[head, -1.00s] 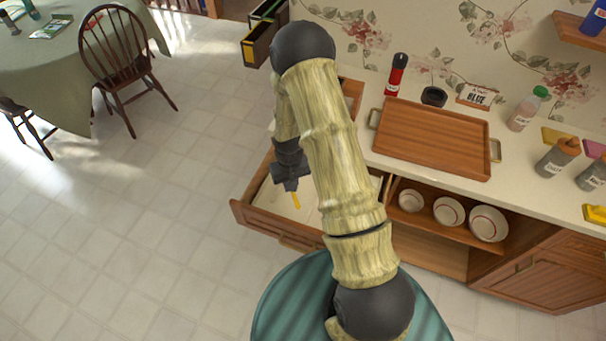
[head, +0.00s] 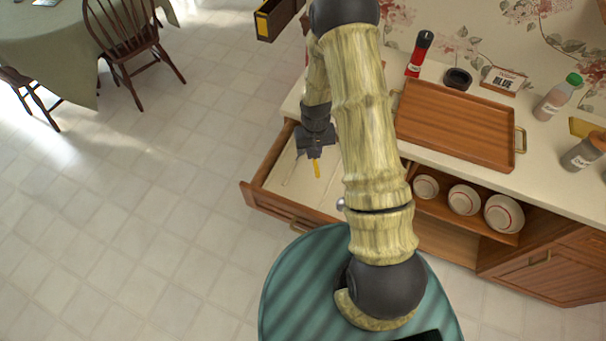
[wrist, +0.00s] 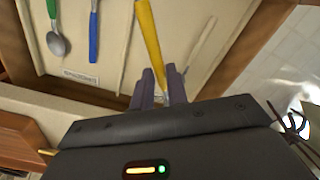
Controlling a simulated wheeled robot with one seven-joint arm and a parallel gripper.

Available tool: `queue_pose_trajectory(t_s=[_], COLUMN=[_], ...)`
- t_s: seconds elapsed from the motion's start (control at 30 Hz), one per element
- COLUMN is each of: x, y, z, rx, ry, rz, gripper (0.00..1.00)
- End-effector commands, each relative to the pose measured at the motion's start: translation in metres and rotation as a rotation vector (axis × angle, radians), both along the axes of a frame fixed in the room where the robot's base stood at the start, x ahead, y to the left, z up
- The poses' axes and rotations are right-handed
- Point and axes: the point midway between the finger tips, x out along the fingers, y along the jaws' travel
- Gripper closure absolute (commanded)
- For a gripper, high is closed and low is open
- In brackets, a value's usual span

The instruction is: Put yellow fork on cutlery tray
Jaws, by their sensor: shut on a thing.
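My gripper (head: 316,150) is over the open drawer (head: 292,185), shut on the yellow fork (head: 317,168). In the wrist view the fork's yellow handle (wrist: 150,40) rises from between the dark fingers (wrist: 162,85); the fork's tines are not seen. I cannot tell how high the fork is above the drawer floor. A wooden tray (head: 455,125) with metal handles lies on the counter, right of my arm, and its visible top is bare.
A green-handled spoon (wrist: 57,42) and a blue-handled utensil (wrist: 93,35) lie in the drawer. A red-and-black bottle (head: 418,55), a black bowl (head: 457,79) and a green-capped bottle (head: 558,97) stand around the tray. White bowls (head: 464,199) sit on a shelf below.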

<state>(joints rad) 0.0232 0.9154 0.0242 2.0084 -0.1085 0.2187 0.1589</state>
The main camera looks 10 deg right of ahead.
Motion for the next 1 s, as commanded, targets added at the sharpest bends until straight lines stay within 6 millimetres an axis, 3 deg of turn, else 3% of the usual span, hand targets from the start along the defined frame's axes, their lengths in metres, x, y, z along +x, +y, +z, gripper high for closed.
queue_pose_trajectory(t_s=[0.03, 0.23, 0.7, 1.0], x=[0.002, 0.007, 0.001, -0.004], y=[0.0, 0.0, 0.002, 0.003], z=[-0.01, -0.014, -0.018, -0.01], rx=[-0.002, -0.007, -0.001, 0.004], ry=[-0.003, -0.006, -0.006, -0.001], rz=[-0.023, -0.157, -0.481, -0.569], gripper=[1.0, 1.0, 1.0, 1.0])
